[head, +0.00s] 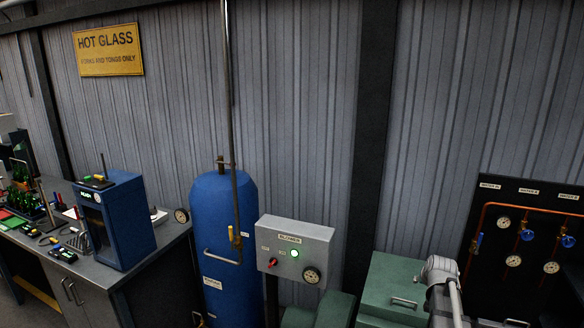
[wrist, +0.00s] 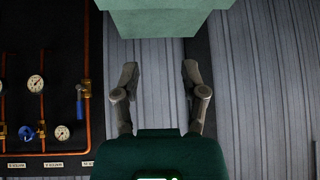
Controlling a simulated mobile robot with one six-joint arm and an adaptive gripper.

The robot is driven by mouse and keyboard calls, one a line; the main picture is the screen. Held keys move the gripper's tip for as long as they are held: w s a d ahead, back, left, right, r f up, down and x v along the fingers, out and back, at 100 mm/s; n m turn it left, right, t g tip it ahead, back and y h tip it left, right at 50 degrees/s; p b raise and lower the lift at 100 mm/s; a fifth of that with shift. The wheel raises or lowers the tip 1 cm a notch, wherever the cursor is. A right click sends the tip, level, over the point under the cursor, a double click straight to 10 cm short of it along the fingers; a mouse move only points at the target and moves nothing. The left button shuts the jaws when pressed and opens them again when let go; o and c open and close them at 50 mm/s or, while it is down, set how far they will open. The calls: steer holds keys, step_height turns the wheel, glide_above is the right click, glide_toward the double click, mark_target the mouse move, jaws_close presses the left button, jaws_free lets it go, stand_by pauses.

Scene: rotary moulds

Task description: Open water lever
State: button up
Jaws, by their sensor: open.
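The water lever (head: 480,240) is a small blue handle at the left edge of the black panel, on a copper pipe, in the head view. It hangs roughly in line with the pipe. It also shows in the wrist view (wrist: 79,107), left of my gripper. My gripper (wrist: 159,70) is open and empty, its two grey fingers apart over the grey wall. It is clear of the lever. The head view shows part of my arm at the lower right, but not my fingers.
The black panel (head: 500,290) carries gauges, copper pipes and other blue valves (head: 526,235). A green cabinet (head: 390,278) stands left of the panel. Further left are a blower box (head: 290,240), a blue tank (head: 205,215) and a bench (head: 130,278) with a blue cabinet.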

steer(key=s+a+f+n+g+y+b, duration=0.1)
steer(key=s+a+f+g+b, duration=0.2)
steer(key=s+a+f, duration=0.3)
steer(key=s+a+f+n+g+y+b, duration=0.1)
steer(key=s+a+f+g+b, duration=0.3)
steer(key=s+a, duration=1.1)
steer(key=a+f+n, duration=0.1)
steer(key=a, duration=0.4)
steer(key=shift+s+a+f, duration=0.25)
steer(key=shift+a+f, duration=0.1)
steer(key=shift+d, duration=0.1)
stand_by(0.4)
